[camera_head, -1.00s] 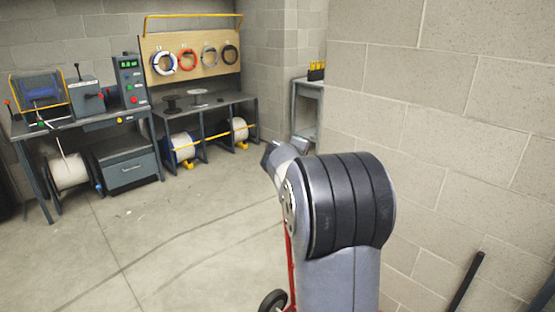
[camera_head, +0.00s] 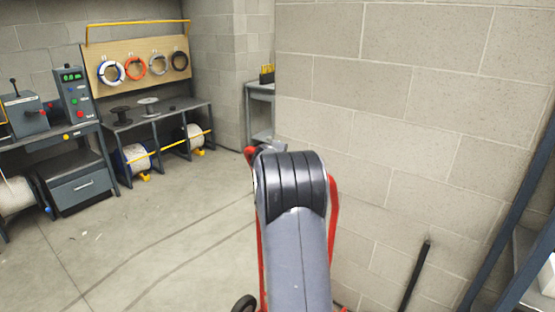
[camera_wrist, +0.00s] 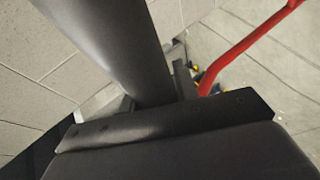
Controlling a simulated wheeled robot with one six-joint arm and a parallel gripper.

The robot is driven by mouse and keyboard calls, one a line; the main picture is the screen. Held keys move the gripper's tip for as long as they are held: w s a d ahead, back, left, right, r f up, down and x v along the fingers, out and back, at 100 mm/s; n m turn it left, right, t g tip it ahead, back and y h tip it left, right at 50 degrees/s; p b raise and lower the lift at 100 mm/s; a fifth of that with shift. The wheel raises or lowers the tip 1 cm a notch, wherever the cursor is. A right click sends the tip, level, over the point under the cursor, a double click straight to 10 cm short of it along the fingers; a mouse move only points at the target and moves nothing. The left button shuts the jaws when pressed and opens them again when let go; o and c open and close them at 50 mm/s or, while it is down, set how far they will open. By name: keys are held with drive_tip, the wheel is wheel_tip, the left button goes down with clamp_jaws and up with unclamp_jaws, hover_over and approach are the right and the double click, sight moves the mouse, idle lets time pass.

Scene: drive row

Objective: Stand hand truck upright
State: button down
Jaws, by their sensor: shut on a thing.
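The red hand truck (camera_head: 333,215) stands behind my arm in the head view. Its red rails show on both sides of the arm and run nearly vertically. A black wheel (camera_head: 244,304) shows at lower left. My arm hides the middle of the frame, so its exact lean is unclear. In the wrist view a red bar of the hand truck (camera_wrist: 250,42) runs from upper right down to my gripper (camera_wrist: 188,84). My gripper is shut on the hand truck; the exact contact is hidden. A thick dark cylinder fills the upper middle of that view.
A block wall (camera_head: 400,120) stands close on the right, with a dark post (camera_head: 414,276) against it and a dark rack (camera_head: 520,230) at the edge. Workbenches (camera_head: 155,119) with cable spools line the back left. The floor (camera_head: 150,235) at left is open.

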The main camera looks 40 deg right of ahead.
drive_tip(key=shift+s+d+r, duration=0.1)
drive_tip(key=shift+d+r, duration=0.2)
drive_tip(key=c, duration=1.1)
unclamp_jaws()
drive_tip(key=shift+d+f, duration=0.15)
drive_tip(key=shift+d, duration=0.05)
drive_tip(key=shift+a, duration=0.15)
drive_tip(key=b+v, duration=0.2)
drive_tip(key=v, duration=0.8)
drive_tip(key=shift+a+b, duration=0.3)
drive_tip(key=shift+b, duration=0.1)
drive_tip(key=shift+s, duration=0.1)
drive_tip(key=p+x, duration=0.2)
drive_tip(key=x, duration=0.8)
drive_tip(key=shift+d+p, duration=0.3)
drive_tip(key=shift+p, duration=0.1)
drive_tip(key=shift+a, duration=0.15)
